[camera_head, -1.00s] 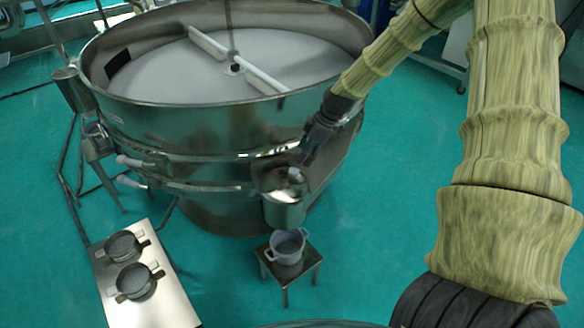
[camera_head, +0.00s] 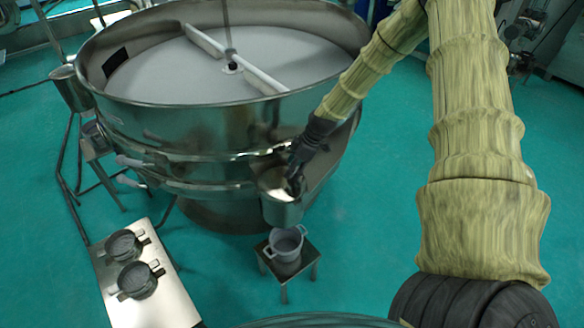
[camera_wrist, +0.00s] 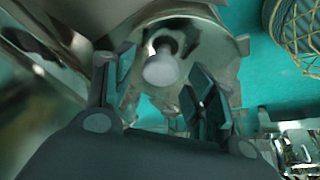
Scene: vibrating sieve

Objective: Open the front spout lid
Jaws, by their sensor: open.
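The front spout (camera_head: 283,213) is a shiny metal outlet on the near side of the sieve's drum. Its lid (camera_wrist: 222,45) shows in the wrist view as a round metal plate with a pale round knob (camera_wrist: 161,68) on a short stem. My gripper (camera_head: 294,186) is at the spout, over the lid, and hides part of it in the head view. In the wrist view my gripper (camera_wrist: 163,98) is open, with one dark finger on each side of the knob. I cannot tell whether either finger touches the knob.
The large round sieve (camera_head: 190,125) fills the upper left. A pot (camera_head: 285,244) stands on a small metal stool (camera_head: 307,260) below the spout. A metal bench (camera_head: 160,305) at the lower left holds two pots.

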